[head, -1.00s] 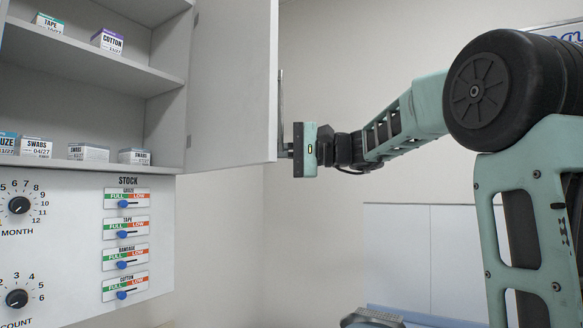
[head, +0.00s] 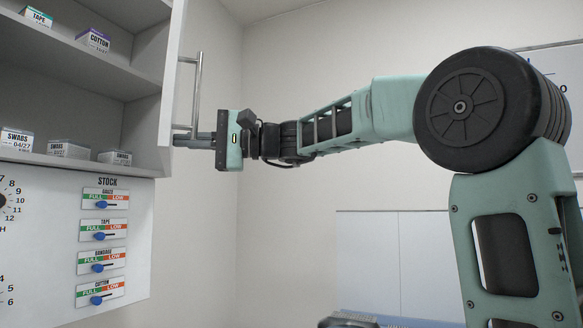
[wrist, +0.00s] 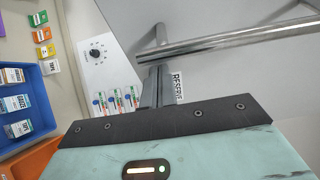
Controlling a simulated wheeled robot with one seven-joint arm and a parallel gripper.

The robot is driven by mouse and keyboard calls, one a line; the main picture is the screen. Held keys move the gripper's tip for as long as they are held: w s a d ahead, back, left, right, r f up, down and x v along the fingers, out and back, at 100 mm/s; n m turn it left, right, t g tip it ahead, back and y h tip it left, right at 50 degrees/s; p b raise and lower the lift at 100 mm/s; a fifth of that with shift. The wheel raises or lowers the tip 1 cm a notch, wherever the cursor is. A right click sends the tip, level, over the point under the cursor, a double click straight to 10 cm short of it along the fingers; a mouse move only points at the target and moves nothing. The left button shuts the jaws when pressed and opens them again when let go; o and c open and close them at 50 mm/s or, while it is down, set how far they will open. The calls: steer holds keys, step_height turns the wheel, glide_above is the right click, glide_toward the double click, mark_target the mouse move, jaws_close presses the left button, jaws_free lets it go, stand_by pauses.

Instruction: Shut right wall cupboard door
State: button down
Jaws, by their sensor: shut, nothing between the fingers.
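The right wall cupboard door (head: 176,75) is open. In the head view it stands nearly edge-on at the cupboard's right side, with its outer face and metal bar handle (head: 196,95) turned right. In the wrist view the grey door face (wrist: 250,80) fills the right side, with the handle (wrist: 240,42) crossing above. My gripper (head: 182,141) is shut and empty. Its fingers point left at the door's lower part by the handle's lower end; they show in the wrist view (wrist: 151,88) too. Whether the tips touch the door is unclear.
The open cupboard's shelves (head: 90,67) hold several small labelled boxes. Below hangs a white panel (head: 140,235) with stock sliders and dials. A blue bin (wrist: 25,112) with packets lies left in the wrist view.

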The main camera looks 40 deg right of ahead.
steer(key=w+a+m+t+h+p, duration=0.2)
steer(key=w+a+h+p, duration=0.1)
steer(key=w+a, duration=0.4)
steer(key=w+a+m+t+h+p, duration=0.2)
steer(key=w+a+p, duration=0.4)
steer(key=a, duration=0.5)
steer(key=w+a+m+t+h+p, duration=0.3)
steer(key=w+a+h+p, duration=0.1)
steer(key=w+a, duration=0.3)
steer(key=shift+w+a+r+m+h+p, duration=0.2)
steer(key=shift+a+p, duration=0.05)
steer(key=shift+a, duration=0.25)
steer(key=shift+w+a+r+m+h+p, duration=0.15)
steer(key=shift+a+r+m+h+p, duration=0.1)
steer(key=shift+a, duration=0.2)
steer(key=shift+f, duration=0.1)
